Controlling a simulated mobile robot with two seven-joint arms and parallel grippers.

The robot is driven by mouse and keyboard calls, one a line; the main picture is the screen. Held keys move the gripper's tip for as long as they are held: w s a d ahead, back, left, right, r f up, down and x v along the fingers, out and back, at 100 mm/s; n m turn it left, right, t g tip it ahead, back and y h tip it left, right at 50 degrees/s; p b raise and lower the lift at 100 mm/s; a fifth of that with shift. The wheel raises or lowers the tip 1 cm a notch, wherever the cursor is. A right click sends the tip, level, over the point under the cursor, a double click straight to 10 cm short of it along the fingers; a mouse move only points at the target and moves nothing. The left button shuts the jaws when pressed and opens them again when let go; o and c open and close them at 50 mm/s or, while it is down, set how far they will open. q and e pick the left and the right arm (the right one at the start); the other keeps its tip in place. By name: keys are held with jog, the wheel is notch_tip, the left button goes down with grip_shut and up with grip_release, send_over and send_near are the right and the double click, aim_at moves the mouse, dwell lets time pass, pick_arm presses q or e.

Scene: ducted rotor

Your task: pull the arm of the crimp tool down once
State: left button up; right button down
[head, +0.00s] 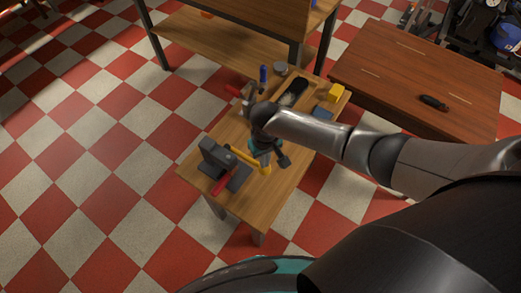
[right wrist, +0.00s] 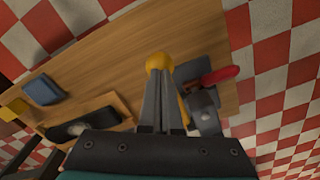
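The crimp tool (head: 218,160) stands at the near left end of the small wooden table, a dark grey body with a red handle (head: 221,185) and a yellow arm (head: 244,158). In the right wrist view its grey body (right wrist: 203,106) and red handle (right wrist: 220,75) lie right of the fingers. The arm ends in a round yellow knob (right wrist: 159,62). My right gripper (right wrist: 161,78) is shut, its fingers close together, tips overlapping the knob's lower edge in view; I cannot tell whether they touch it. In the head view my right wrist covers part of the arm. My left gripper is out of view.
On the same table (head: 203,140) are a tray with a dark object (head: 294,90), a yellow block (head: 335,92), a blue block (head: 322,114) and a blue-handled tool (head: 263,74). A darker table (head: 400,70) stands right, a shelf bench (head: 215,48) behind.

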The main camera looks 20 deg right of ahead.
jog(key=shift+f, duration=0.2)
jog(key=shift+a+f+b, duration=0.1)
jog(key=shift+f+b, duration=0.4)
jog(key=shift+f, duration=0.3)
jog(key=shift+f+b, duration=0.45)
jog(key=shift+f, duration=0.15)
notch_tip(320, 180, up, 13)
jog(key=w+a+p, duration=0.1)
jog(key=w+p, duration=0.1)
jog(key=p, duration=1)
jog(key=shift+a+p, duration=0.2)
jog(key=shift+p, duration=0.1)
jog(key=shift+r, duration=0.15)
